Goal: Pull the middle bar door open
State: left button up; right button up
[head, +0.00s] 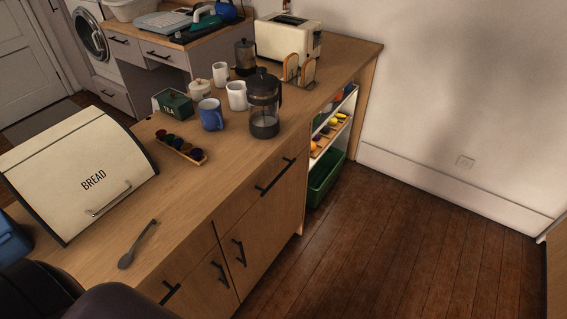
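The wooden counter unit (262,215) has a front with dark bar handles. Two upright bar handles, a right one (239,252) and a left one (220,272), sit close together on either side of a vertical seam. A slanted bar handle (275,177) is higher on the right panel, and another (171,291) is at the lower left. All the fronts look shut. I cannot tell for certain which panel is the middle door. Neither gripper is in view; dark rounded parts at the bottom left look like my own body.
The counter top holds a bread box (85,170), a spoon (137,245), a French press (264,105), mugs (211,114) and a toaster (286,37). An open shelf with a green crate (325,180) is at the far end. The wooden floor (400,250) to the right is clear.

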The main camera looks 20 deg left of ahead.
aim_at(252, 245)
jog(key=u, duration=0.9)
